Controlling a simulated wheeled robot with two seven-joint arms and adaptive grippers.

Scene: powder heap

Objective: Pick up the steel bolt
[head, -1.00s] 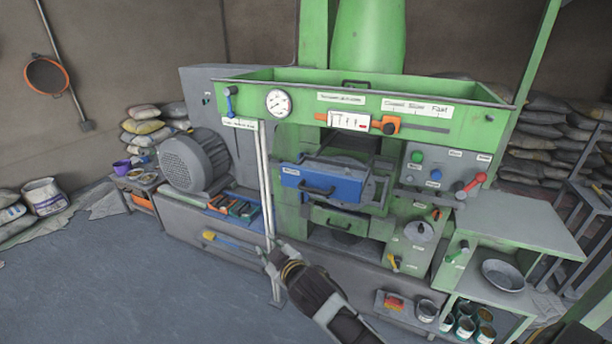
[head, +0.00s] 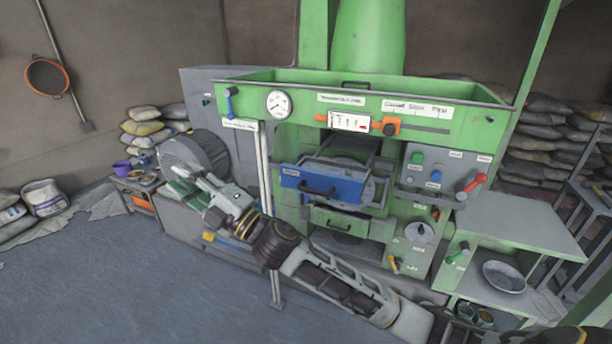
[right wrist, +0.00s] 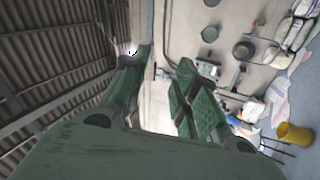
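I cannot make out a steel bolt in either view. My right arm crosses the head view from the lower right. Its gripper (head: 178,178) is in front of the grey ribbed motor (head: 205,148), above the left part of the grey bench. In the right wrist view the two green fingers of the right gripper (right wrist: 166,78) stand apart with nothing seen between them. The arm hides the bench top behind it. My left gripper is not in view.
The green machine (head: 350,95) with its blue drawer front (head: 322,185) stands right of the gripper. A side table (head: 520,220) holds a metal bowl (head: 503,277). Sacks (head: 142,128) are stacked at the back left. The floor (head: 90,290) at the front left is clear.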

